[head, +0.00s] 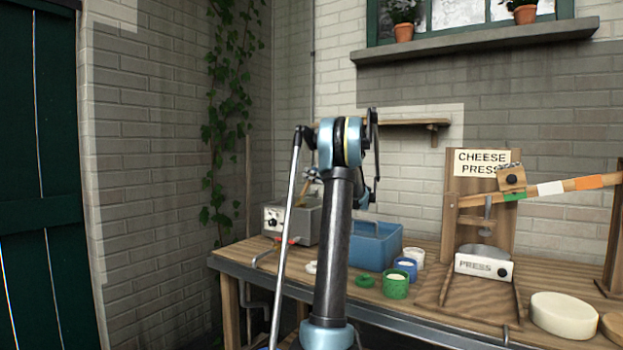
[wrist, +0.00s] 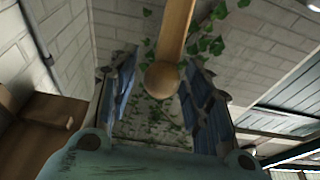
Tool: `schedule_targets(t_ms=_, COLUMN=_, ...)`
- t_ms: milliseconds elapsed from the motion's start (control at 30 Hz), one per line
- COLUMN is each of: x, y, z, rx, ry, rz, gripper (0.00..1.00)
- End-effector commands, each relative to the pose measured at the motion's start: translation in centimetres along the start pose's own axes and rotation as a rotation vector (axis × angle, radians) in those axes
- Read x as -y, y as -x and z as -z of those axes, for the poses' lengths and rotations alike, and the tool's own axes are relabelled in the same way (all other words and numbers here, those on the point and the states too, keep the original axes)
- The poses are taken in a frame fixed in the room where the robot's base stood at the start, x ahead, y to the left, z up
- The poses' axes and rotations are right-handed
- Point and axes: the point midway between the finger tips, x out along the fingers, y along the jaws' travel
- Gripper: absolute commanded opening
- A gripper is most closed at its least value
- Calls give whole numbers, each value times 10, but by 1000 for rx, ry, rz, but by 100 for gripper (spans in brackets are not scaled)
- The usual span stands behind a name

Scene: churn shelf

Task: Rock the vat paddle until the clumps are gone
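The vat (head: 303,222) is a grey metal box with a knob on its front, at the left end of the bench in the head view. The wooden paddle handle (head: 301,196) rises from it, mostly hidden behind my arm. In the wrist view, a wooden handle (wrist: 174,35) with a rounded end comes down between the fingers of my gripper (wrist: 163,65). The fingers are apart, with a gap on each side of the handle. The inside of the vat and any clumps are hidden in both views.
A blue tub (head: 375,250) stands right of my arm, with green, blue and white small pots before it. A cheese press (head: 484,264) with a striped lever (head: 550,188) stands farther right, near a pale cheese round (head: 563,314). A wooden wall shelf (head: 410,123) hangs above.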

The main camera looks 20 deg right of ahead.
Motion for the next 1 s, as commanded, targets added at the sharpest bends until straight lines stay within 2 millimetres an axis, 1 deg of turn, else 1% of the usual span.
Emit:
schedule_targets(t_ms=167, x=0, y=3, z=0, rx=-1, ry=0, rz=0, gripper=45)
schedule_targets(t_ms=267, x=0, y=12, z=0, rx=-1, ry=0, rz=-1, gripper=45)
schedule_targets(t_ms=367, x=0, y=27, z=0, rx=0, ry=0, rz=-2, gripper=45)
schedule_targets(t_ms=600, x=-1, y=74, z=-1, rx=0, ry=1, rz=-2, gripper=45)
schedule_targets(t_ms=700, x=0, y=91, z=-1, rx=0, ry=0, rz=-1, gripper=45)
schedule_targets(t_ms=833, x=-1, y=107, z=-1, rx=0, ry=-1, rz=-1, gripper=45)
schedule_targets(t_ms=1000, x=0, y=117, z=-2, rx=1, ry=-1, rz=0, gripper=45)
